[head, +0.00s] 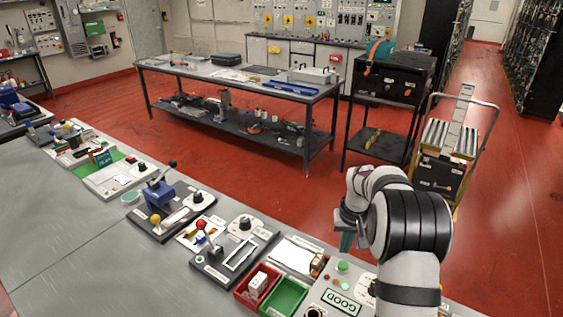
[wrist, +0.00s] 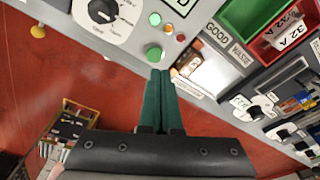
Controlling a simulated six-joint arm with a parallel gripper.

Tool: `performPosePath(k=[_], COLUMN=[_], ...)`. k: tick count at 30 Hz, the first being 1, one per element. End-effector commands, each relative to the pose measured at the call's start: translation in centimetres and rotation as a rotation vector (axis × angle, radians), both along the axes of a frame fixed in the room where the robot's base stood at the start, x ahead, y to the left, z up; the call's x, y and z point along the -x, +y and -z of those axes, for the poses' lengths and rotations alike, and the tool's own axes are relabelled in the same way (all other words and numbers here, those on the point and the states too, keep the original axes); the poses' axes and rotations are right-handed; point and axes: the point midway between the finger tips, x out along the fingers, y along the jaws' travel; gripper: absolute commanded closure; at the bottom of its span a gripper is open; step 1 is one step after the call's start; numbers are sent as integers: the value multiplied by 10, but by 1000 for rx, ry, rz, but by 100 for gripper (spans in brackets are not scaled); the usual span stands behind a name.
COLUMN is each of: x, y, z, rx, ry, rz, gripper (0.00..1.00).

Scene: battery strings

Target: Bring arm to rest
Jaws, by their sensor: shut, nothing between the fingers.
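My gripper (wrist: 160,75) shows in the wrist view with its two dark green fingers pressed together, shut and empty. In the head view my gripper (head: 346,240) is at the lower right, partly hidden by my white and black arm. In the wrist view the fingertips appear just below a green button (wrist: 154,53) on this panel. I cannot tell how high above it they are.
A red bin (head: 243,297) and a green bin (head: 287,296) stand left of the panel. Several test fixtures line the bench (head: 75,240) leftward; its near left part is clear. A yellow-framed cart (head: 447,160) stands behind my arm. A dark worktable (head: 240,85) stands across the red floor.

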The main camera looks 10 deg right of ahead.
Motion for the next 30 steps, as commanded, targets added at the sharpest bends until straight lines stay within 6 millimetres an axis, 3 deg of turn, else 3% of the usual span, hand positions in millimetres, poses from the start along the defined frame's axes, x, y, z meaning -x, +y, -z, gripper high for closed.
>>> performPosePath(k=[2, 5, 7, 9, 12, 15, 19, 30], x=[24, 91, 151, 211, 283, 326, 344, 344], y=[32, 91, 129, 158, 185, 197, 201, 201], z=[-37, -90, -113, -123, -120, -111, -105, -105], rx=[-22, -72, -108, -139, -173, -191, -199, -199], ry=[3, 32, 61, 90, 130, 158, 173, 173], rz=[16, 60, 94, 126, 164, 187, 201, 201], gripper=[100, 100, 100, 100, 100, 100, 100, 100])
